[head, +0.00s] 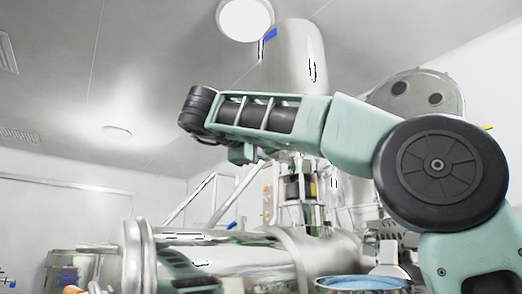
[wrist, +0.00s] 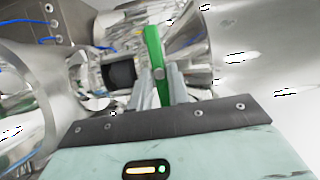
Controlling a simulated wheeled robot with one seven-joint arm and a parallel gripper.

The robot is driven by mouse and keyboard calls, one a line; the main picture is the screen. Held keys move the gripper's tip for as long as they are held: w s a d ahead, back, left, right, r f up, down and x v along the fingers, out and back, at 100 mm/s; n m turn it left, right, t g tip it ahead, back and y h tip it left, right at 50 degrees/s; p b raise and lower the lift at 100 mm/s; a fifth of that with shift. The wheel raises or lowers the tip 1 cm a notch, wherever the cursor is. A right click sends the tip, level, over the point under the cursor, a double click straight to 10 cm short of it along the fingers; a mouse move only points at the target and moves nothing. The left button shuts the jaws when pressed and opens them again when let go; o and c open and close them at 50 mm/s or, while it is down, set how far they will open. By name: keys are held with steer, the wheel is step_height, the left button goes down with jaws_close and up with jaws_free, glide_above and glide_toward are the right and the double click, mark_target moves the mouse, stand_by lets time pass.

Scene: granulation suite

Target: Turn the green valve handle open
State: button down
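The green valve handle (wrist: 153,52) shows in the wrist view as a narrow upright bar with a round grey bolt near its middle. Its lower end lies between the two pale grey fingers of my gripper (wrist: 160,88). The fingers stand close together, one on each side of the bar, and look shut on it. The exact contact is hard to see. A dark cylindrical fitting (wrist: 120,75) is just left of the handle. In the head view my arm hides the gripper, and the green handle cannot be made out.
A large shiny horizontal vessel (head: 230,255) lies low in the head view, with a steel column (head: 292,60) above. A blue-topped container (head: 362,283) is at the bottom right. In the wrist view, curved steel surfaces flank the handle closely, with a bolted plate (wrist: 70,20) at upper left.

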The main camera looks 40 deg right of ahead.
steer(key=shift+r+n+p, duration=0.1)
steer(key=shift+n+p, duration=0.2)
steer(key=shift+p, duration=0.05)
steer(key=n+g+p, duration=0.1)
steer(key=n+p, duration=0.1)
steer(key=p, duration=0.2)
steer(key=r+n+g+y+p, duration=0.1)
steer(key=n+p, duration=0.2)
steer(key=p, duration=0.2)
steer(key=n+g+y+p, duration=0.1)
steer(key=n+p, duration=0.1)
steer(key=p, duration=0.2)
steer(key=shift+w+r+n, duration=0.15)
steer(key=shift+w+n, duration=0.05)
steer(key=shift+n, duration=0.1)
steer(key=n+g+p, duration=0.1)
steer(key=p, duration=0.3)
steer(key=n+g+p, duration=0.1)
steer(key=n+p, duration=0.1)
steer(key=p, duration=0.1)
steer(key=n+g+y+p, duration=0.1)
steer(key=n+g+p, duration=0.1)
steer(key=p, duration=0.2)
steer(key=shift+w+f+p, duration=0.3)
steer(key=shift+p, duration=0.05)
steer(key=shift+n, duration=0.3)
steer(key=shift+f, duration=0.1)
steer(key=c, duration=1.4)
jaws_free()
